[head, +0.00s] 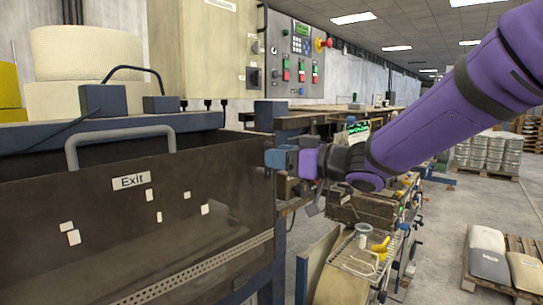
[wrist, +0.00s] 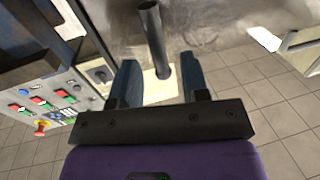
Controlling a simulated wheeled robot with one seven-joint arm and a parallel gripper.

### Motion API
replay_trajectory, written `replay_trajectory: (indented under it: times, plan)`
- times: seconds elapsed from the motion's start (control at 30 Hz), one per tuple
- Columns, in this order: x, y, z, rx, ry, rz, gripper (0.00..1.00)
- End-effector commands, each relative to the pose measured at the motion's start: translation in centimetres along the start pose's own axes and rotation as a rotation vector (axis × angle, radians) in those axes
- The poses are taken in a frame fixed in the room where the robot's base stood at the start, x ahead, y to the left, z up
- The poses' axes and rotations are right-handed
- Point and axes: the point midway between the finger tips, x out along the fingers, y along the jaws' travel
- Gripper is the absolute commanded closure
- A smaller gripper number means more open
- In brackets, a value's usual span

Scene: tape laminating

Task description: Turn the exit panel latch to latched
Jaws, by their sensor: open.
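The exit panel (head: 85,215) is a dark see-through guard with an "Exit" label and a grey tube handle (head: 120,135) on top. My gripper (head: 276,158) is at the panel's upper right edge. In the wrist view, my gripper (wrist: 157,85) is open, with one blue finger on each side of a pale plate. A dark round bar (wrist: 152,38) rises from that plate, its lower end between the fingers; it looks like the latch. I cannot tell whether the fingers touch it. In the head view the latch is hidden behind my gripper.
A control cabinet with buttons and a red emergency stop (head: 321,44) stands behind; its buttons also show in the wrist view (wrist: 45,105). A wire rack cart (head: 362,255) stands below my arm. A pallet of sacks (head: 490,258) is at right, with open floor before it.

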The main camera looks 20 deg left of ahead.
Motion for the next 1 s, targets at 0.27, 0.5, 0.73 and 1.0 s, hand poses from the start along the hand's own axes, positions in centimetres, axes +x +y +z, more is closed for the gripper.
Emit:
replay_trajectory:
  times: [0.27,0.5,0.73,1.0]
  plan:
    - [2.1,0.0,0.0,0.000,-0.001,0.000,0.58]
    - [2.2,0.0,0.0,0.000,0.000,0.001,0.58]
    - [2.2,0.0,0.0,0.000,0.000,0.001,1.00]
    - [2.2,0.0,0.0,-0.013,-0.003,0.001,1.00]
